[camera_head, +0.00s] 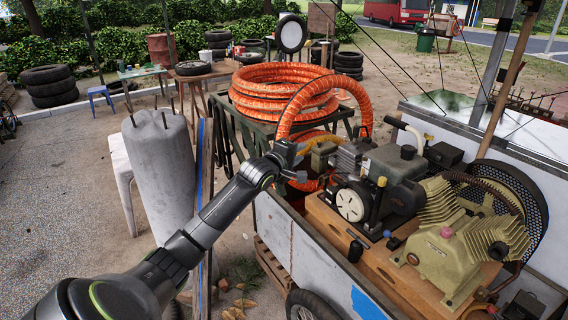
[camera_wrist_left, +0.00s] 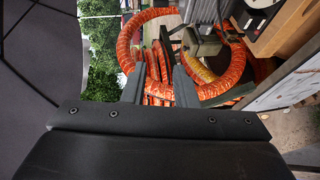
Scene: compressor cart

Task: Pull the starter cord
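The small engine (camera_head: 395,180) sits on the wooden deck of the compressor cart, with a white round starter cover (camera_head: 352,203) on its near left side. A small black piece (camera_head: 355,250) shows below the cover at the deck's edge; I cannot tell whether it is the cord's handle. The cord itself is not clearly visible. My left gripper (camera_head: 290,158) is left of the engine, apart from the starter cover, in front of the orange hose. In the left wrist view its two fingers (camera_wrist_left: 162,75) are apart with nothing between them. My right gripper is not in view.
A thick coiled orange hose (camera_head: 285,90) lies on a dark stand behind my left gripper and arches down beside the engine. A beige compressor pump (camera_head: 455,240) stands right of the engine. A grey concrete cylinder (camera_head: 160,165) stands left of my arm. The cart's white side panel (camera_head: 320,270) is below.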

